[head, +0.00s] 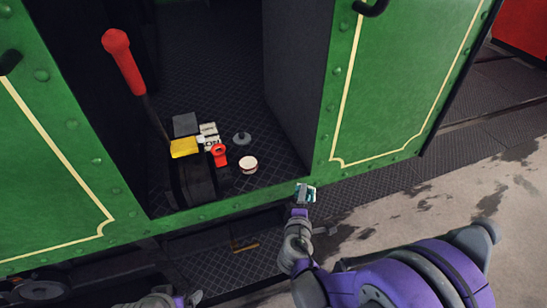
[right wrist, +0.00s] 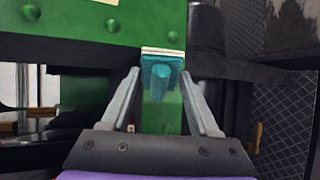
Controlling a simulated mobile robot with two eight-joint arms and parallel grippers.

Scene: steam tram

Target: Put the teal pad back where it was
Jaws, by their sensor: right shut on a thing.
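The teal pad (head: 311,193) is in my right gripper (head: 304,193), low in front of the green tram side near the right corner of the doorway. In the right wrist view the teal pad (right wrist: 162,68) has a pale layer along its top edge and sits between the two fingertips of my right gripper (right wrist: 162,80). Green panel shows behind it. I cannot tell whether the pad touches the panel. My left gripper (head: 190,298) shows only in part at the bottom edge of the head view; its fingers are not clear.
On the dark tread floor inside the doorway are a yellow object (head: 184,148), a grey block (head: 185,124), pale boxes (head: 209,130), a red piece (head: 219,155), a round white tin (head: 248,165) and a grey knobbed disc (head: 242,138). A red-handled lever (head: 122,60) rises at left.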

